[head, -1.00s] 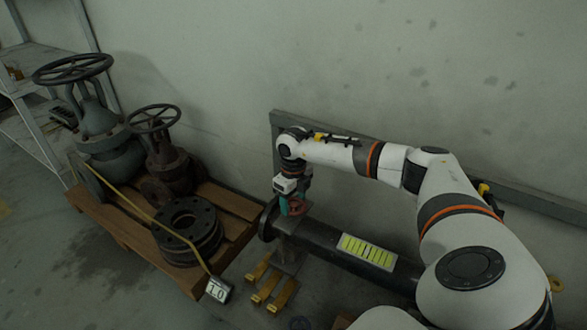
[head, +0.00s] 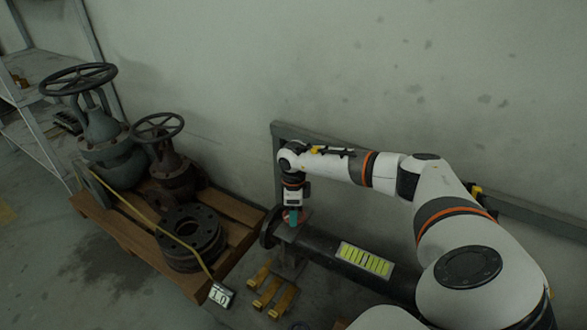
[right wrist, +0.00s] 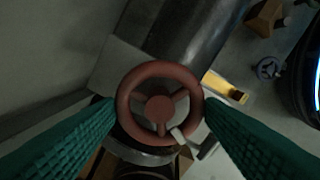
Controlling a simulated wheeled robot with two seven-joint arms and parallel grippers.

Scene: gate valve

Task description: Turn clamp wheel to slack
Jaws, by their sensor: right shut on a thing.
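The clamp wheel (right wrist: 160,108) is a small red-brown handwheel with a round hub and spokes, in the middle of the right wrist view. A pale pointer-like piece (right wrist: 178,135) lies across its lower right rim. In the head view only a little of the red wheel (head: 305,214) shows beside my fingers. My right gripper (head: 292,218) points down at the dark pipe's left end. Its green fingers (right wrist: 160,112) lie on opposite sides of the wheel's rim, shut on it. My left gripper is not in view.
The dark pipe (head: 325,246) runs right from the clamp, with a yellow-striped label (head: 365,260). A wooden pallet (head: 115,229) at left carries two valves (head: 108,135) and stacked flanges (head: 190,238). Yellow blocks (head: 268,292) lie on the floor. A wall stands close behind.

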